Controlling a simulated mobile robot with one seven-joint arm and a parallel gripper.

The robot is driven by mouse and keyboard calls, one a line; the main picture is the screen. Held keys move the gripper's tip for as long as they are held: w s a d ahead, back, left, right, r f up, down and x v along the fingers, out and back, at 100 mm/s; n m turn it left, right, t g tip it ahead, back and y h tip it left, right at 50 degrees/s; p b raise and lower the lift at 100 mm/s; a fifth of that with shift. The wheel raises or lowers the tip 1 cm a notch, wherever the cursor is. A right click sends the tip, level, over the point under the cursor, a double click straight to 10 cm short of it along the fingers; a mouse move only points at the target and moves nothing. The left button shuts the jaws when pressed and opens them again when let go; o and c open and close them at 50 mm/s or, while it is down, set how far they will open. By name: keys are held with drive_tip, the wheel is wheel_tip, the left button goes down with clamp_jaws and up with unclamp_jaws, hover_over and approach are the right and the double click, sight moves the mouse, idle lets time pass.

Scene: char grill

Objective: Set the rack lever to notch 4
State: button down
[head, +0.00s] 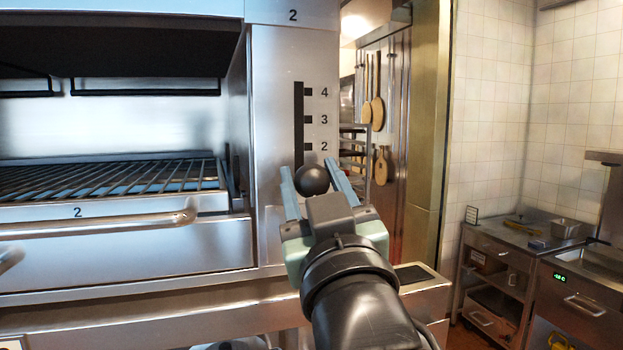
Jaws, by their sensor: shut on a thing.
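The rack lever's round black knob (312,180) is at the lower end of the black vertical slot (298,125) on the steel panel right of the grill. Notch marks 2, 3 and 4 (324,92) run upward beside the slot, with 4 at the top. The knob sits below mark 2; any lower mark is hidden by the knob and my gripper. My gripper (313,183) has its two blue-grey fingers on either side of the knob and is shut on it. The grill rack (110,181) is low in the grill opening to the left.
A steel handle bar (100,224) sticks out in front of the grill, left of my gripper. A ledge (420,277) runs below the panel. A tiled wall and steel counters (520,240) stand farther off at the right, with open space before them.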

wheel_tip(320, 180, up, 10)
drive_tip(key=p, duration=0.6)
drive_tip(key=shift+r, duration=0.25)
drive_tip(key=shift+s+r, duration=0.15)
drive_tip(key=shift+r, duration=0.05)
drive_tip(key=shift+c, duration=2)
unclamp_jaws()
drive_tip(key=shift+o, duration=0.2)
drive_tip(key=shift+f, duration=0.15)
drive_tip(key=shift+f, duration=0.1)
